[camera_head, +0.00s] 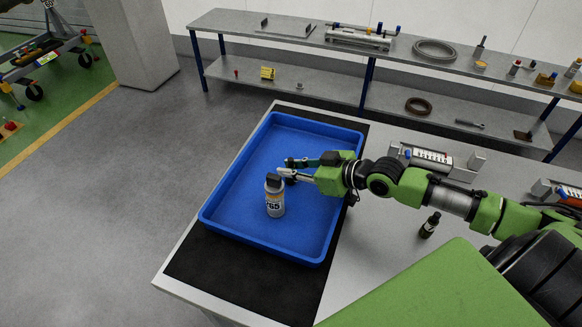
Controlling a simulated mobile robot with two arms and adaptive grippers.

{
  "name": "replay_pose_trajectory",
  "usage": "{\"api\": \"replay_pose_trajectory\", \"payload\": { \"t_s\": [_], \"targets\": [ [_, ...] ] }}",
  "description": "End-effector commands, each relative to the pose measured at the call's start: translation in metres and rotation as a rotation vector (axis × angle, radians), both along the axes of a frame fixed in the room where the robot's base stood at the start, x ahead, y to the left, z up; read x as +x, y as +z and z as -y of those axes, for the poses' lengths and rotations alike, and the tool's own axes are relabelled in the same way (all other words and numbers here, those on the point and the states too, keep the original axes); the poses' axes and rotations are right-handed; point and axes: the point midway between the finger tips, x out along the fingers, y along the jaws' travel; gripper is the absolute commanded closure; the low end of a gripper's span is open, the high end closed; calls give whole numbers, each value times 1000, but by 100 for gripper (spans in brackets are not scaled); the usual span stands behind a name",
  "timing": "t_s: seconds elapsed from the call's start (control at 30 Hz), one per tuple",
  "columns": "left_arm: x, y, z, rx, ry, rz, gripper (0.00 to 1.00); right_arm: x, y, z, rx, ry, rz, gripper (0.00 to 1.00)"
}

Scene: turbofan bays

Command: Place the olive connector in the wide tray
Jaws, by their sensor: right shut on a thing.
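The wide blue tray (228,233) lies on the near bench. My right gripper (285,168) reaches in from the right, over the tray. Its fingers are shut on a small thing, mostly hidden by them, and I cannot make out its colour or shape. I cannot pick out the olive connector for certain. A grey can with a dark cap and a label (274,202) is upright at the tray's middle, right by the fingertips. I cannot tell whether they touch it. My left gripper is out of view.
A small dark bottle (429,225) stands on the bench right of the tray. A grey fixture (433,159) sits behind my right arm. A long shelf (300,42) with several parts runs along the wall. The tray floor is bare around the can.

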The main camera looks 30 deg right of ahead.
Motion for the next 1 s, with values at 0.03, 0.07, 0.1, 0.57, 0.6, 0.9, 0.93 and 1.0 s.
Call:
{"api": "replay_pose_trajectory", "payload": {
  "t_s": [0.03,0.07,0.1,0.57,0.6,0.9,0.93,1.0],
  "targets": [
    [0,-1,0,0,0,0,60,0,-1,0,0,0,0,100],
    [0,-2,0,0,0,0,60,0,-2,0,0,0,0,100],
    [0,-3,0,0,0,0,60,0,-3,0,0,0,0,100],
    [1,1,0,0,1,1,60,0,1,0,0,0,0,68],
    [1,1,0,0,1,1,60,-1,1,1,-1,-1,-2,68],
    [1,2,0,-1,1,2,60,-28,14,16,-5,2,-5,68],
    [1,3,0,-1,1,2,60,-31,15,18,-5,0,-5,68],
    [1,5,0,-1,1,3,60,-37,18,22,-5,-3,-5,68]
  ]
}}
